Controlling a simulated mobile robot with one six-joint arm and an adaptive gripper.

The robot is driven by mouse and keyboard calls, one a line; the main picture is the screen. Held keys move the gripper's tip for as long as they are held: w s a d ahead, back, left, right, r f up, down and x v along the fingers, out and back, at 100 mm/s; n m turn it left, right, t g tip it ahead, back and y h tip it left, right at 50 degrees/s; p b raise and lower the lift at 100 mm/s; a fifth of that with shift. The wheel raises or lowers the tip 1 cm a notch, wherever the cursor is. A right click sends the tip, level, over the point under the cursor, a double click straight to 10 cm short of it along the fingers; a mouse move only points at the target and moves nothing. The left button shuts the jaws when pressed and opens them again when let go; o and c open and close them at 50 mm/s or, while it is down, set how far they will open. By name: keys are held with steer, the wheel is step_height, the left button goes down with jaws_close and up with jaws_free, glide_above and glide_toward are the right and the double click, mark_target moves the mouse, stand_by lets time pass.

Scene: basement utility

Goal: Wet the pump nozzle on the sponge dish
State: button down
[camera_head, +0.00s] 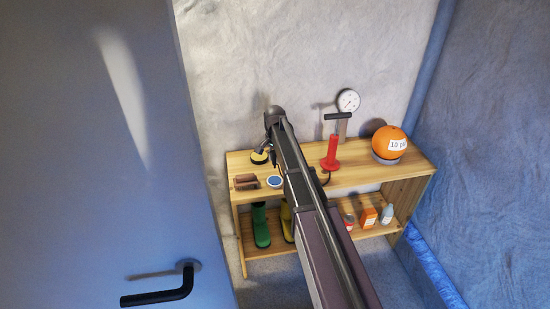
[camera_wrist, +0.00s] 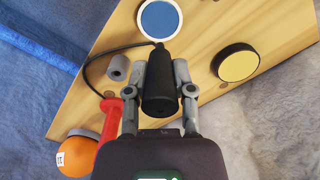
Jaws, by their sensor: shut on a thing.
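My gripper (camera_wrist: 161,78) is shut on a black nozzle (camera_wrist: 160,97), a cylinder with a thin tip and a black hose. In the wrist view the tip points at the near rim of a white-rimmed dish with a blue pad (camera_wrist: 160,19); I cannot tell whether they touch. This dish (camera_head: 274,182) lies at the shelf's front left in the head view. Behind it is a black-rimmed dish with a yellow pad (camera_head: 259,158), which also shows in the wrist view (camera_wrist: 237,64). The red pump (camera_head: 331,155) stands upright on the shelf top. In the head view my gripper (camera_head: 263,148) is above the shelf's left part.
A brown brush-like block (camera_head: 245,181) lies left of the blue dish. An orange ball (camera_head: 389,143) sits on a grey ring at the right, and a gauge (camera_head: 348,101) rises behind the pump. Boots (camera_head: 261,228) and bottles (camera_head: 387,214) stand below. A door (camera_head: 100,150) fills the left.

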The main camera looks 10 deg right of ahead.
steer(key=shift+f+b, duration=2.95)
steer(key=shift+f, duration=0.05)
steer(key=shift+f+b, duration=0.5)
steer(key=shift+b, duration=0.05)
stand_by(0.9)
steer(key=shift+r, duration=0.1)
steer(key=shift+r+p, duration=3.4)
steer(key=shift+p, duration=0.15)
step_height(320, 180, up, 7)
steer(key=p, duration=0.6)
steer(key=shift+f+p, duration=0.2)
steer(key=shift+p, duration=0.15)
